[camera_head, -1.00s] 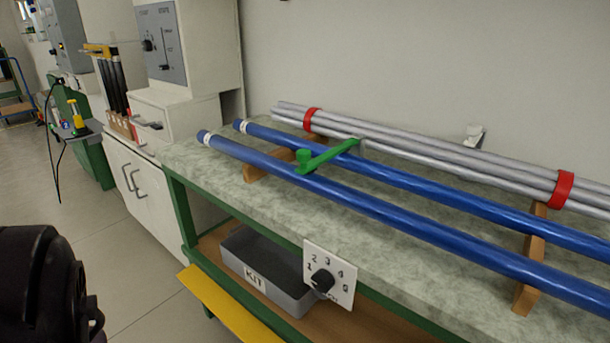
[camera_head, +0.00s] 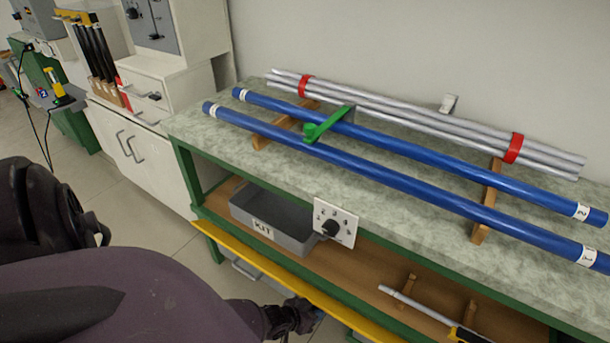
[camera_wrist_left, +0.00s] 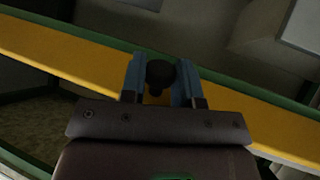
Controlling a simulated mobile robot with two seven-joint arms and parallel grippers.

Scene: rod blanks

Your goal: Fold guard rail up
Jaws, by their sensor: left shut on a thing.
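The guard rail (camera_head: 245,246) is a long yellow bar along the front of the bench's lower shelf. In the left wrist view the rail (camera_wrist_left: 50,50) crosses the picture at a slant. A dark round knob (camera_wrist_left: 160,73) stands in front of it. My left gripper (camera_wrist_left: 160,82) is shut on this knob, with one blue finger on each side. In the head view my left gripper (camera_head: 312,313) is low in the middle, at the rail's front, partly hidden by my own arm. My right gripper is not in view.
The lower shelf carries a grey KIT bin (camera_head: 272,220) and a grey rod with a yellow end (camera_head: 425,308). A white dial plate (camera_head: 335,222) hangs at the bench front. Blue rods (camera_head: 400,181) and silver rods (camera_head: 420,125) lie on the worktop (camera_head: 350,185).

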